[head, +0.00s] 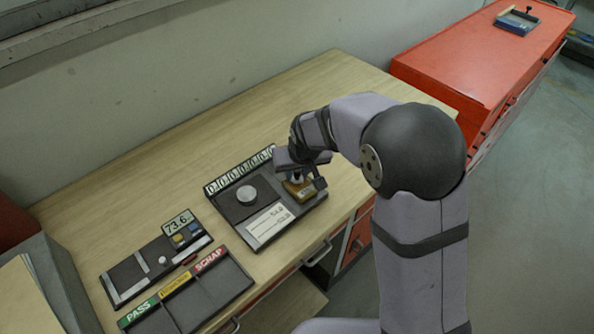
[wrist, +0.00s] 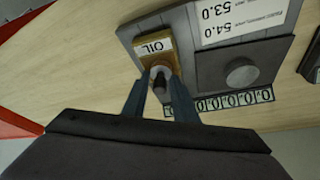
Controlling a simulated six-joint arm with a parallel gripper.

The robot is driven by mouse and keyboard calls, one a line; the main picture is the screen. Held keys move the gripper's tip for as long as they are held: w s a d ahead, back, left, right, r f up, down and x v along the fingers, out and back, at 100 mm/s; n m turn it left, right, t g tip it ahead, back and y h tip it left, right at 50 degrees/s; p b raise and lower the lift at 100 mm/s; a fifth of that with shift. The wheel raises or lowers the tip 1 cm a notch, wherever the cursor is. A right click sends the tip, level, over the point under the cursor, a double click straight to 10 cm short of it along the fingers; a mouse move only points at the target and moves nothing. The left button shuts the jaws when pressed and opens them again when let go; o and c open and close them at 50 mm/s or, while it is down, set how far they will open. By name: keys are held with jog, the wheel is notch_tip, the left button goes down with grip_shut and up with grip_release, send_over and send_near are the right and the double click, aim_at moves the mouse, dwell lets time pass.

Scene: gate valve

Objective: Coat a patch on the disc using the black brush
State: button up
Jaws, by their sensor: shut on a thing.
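The disc (head: 246,195) is a small round grey piece on a dark square plate of the grey station; it also shows in the wrist view (wrist: 241,73). A brown-gold pot labelled OIL (wrist: 155,44) stands at the station's side, to the right of the disc in the head view (head: 300,190). My gripper (wrist: 160,82) is at the pot, its fingers shut on the dark handle of the black brush (wrist: 160,86). The brush's lower end is hidden, and I cannot tell how deep it sits in the pot.
A printed card (head: 270,223) and a row of number tiles (head: 239,170) edge the station. A gauge unit reading 73.6 (head: 178,221) and a PASS/SCRAP tray (head: 190,300) lie to the left on the wooden bench. A red cabinet (head: 460,60) stands beyond.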

jog(key=shift+r+p, duration=2.4)
jog(key=shift+r, duration=1)
jog(key=shift+w, duration=0.15)
jog(key=shift+w+a+r, duration=0.1)
jog(key=shift+w+a, duration=0.05)
jog(key=shift+f+n, duration=0.3)
jog(key=shift+n, duration=0.1)
jog(key=s+d+f, duration=0.2)
jog(key=s, duration=0.1)
jog(key=s+d+f, duration=0.1)
jog(key=s+f, duration=0.1)
jog(key=shift+s+d+b, duration=0.1)
jog(key=shift+d+b, duration=0.1)
jog(key=shift+b, duration=0.15)
jog(key=shift+m, duration=0.9)
jog(key=d, duration=0.2)
jog(key=s+d+f+b, duration=0.1)
jog(key=d, duration=0.1)
jog(key=s+d, duration=0.1)
jog(key=d, duration=0.1)
jog(key=shift+s+d+f+b, duration=0.15)
jog(key=shift+d+f+b, duration=0.15)
jog(key=shift+d+f, duration=0.05)
jog(key=d+m+h+b, duration=0.1)
jog(key=d+m, duration=0.1)
jog(key=d, duration=0.5)
jog(key=shift+w+d+r, duration=0.25)
jog(key=shift+w+r, duration=0.1)
jog(key=shift+w, duration=0.1)
